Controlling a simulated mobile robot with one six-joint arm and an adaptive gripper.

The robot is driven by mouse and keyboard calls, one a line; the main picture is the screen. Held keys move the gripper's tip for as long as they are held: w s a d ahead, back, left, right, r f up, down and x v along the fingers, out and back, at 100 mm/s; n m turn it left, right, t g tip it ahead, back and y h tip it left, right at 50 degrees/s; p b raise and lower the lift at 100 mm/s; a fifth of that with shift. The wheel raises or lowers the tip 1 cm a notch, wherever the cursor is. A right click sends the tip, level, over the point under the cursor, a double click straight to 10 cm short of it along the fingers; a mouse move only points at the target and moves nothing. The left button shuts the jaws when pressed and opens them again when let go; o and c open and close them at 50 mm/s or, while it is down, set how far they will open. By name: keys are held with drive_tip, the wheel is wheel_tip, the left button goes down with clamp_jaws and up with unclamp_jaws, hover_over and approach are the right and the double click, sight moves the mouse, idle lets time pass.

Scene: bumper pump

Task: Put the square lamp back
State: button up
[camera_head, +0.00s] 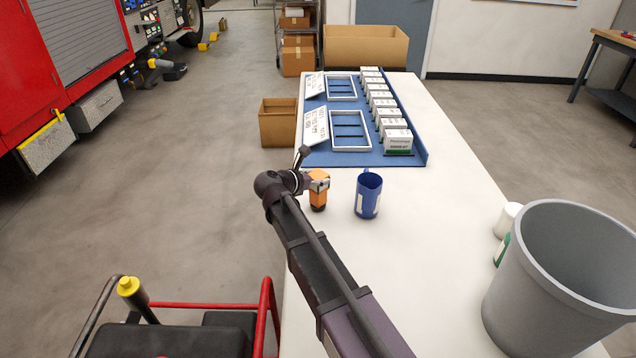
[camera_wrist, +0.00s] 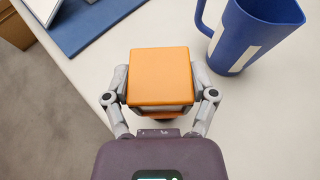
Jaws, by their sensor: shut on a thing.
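The square lamp (camera_head: 318,187) is orange with a dark lower end. It is upright at the left edge of the white table, just left of a blue mug. In the wrist view the lamp (camera_wrist: 160,76) shows its flat orange square top between the two grey fingers. My gripper (camera_head: 308,181) is shut on the lamp; in the wrist view my gripper (camera_wrist: 160,100) has a finger on each side of it. Whether the lamp's bottom touches the table I cannot tell. Two white square frames (camera_head: 351,147) (camera_head: 342,97) stand on a blue board (camera_head: 380,159) farther back.
The blue mug (camera_head: 368,196) stands close to the lamp's right, also in the wrist view (camera_wrist: 247,42). White boxes (camera_head: 397,139) line the board's right side. A grey bin (camera_head: 545,285) and white bottle (camera_head: 507,219) stand at right. The table's (camera_head: 440,215) middle is clear.

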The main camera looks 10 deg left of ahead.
drive_tip(key=shift+f, duration=0.25)
drive_tip(key=o, duration=1.2)
drive_tip(key=shift+r, duration=0.1)
drive_tip(key=shift+r, duration=0.1)
drive_tip(key=shift+r, duration=0.1)
drive_tip(key=p+v, duration=0.4)
drive_tip(key=v, duration=0.8)
